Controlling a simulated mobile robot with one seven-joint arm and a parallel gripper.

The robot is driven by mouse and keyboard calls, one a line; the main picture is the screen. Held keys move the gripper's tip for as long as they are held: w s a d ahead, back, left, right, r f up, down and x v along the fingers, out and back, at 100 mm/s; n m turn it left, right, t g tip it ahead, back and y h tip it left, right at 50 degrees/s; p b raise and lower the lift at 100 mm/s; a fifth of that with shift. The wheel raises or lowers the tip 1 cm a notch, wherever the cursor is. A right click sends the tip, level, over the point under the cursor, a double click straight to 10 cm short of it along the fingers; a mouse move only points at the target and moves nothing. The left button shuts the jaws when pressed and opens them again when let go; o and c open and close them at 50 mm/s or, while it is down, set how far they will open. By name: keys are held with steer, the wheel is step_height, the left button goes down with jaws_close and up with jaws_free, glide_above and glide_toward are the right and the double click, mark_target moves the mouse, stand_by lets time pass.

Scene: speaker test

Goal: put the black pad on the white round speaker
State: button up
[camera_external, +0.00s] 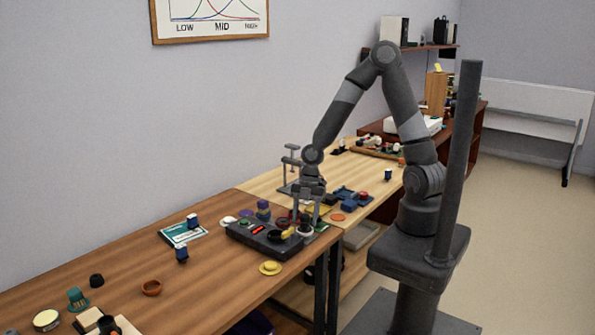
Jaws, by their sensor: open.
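My gripper (306,217) points down over the right end of a dark test unit (258,241) with a red display. Its jaws are open. A small white round thing (305,232), perhaps the white round speaker, sits just below the fingertips, with something dark at its top. I cannot tell whether that dark part is the black pad or whether the fingers touch it. A black round piece (276,237) lies on the unit to the left, beside a yellow piece (289,233). Another white disc (228,221) lies behind the unit's left end.
A yellow disc (270,268) lies in front of the unit. A metal stand (290,170) rises behind my gripper. The brown tabletop (215,285) is clear in the middle.

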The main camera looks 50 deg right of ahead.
steer(key=v, duration=1)
steer(key=shift+r, duration=0.3)
steer(key=shift+d, duration=0.1)
steer(key=d+r+m+t+h, duration=0.2)
steer(key=d+m+h, duration=0.2)
steer(key=d+m, duration=0.45)
steer(key=s+d+r+m+t, duration=0.5)
steer(key=s+d+r+m, duration=0.3)
steer(key=d+r+m, duration=0.3)
step_height(320, 180, up, 3)
steer(key=shift+s+d+f+m, duration=0.2)
steer(key=shift+d+m, duration=0.15)
steer(key=shift+m, duration=0.7)
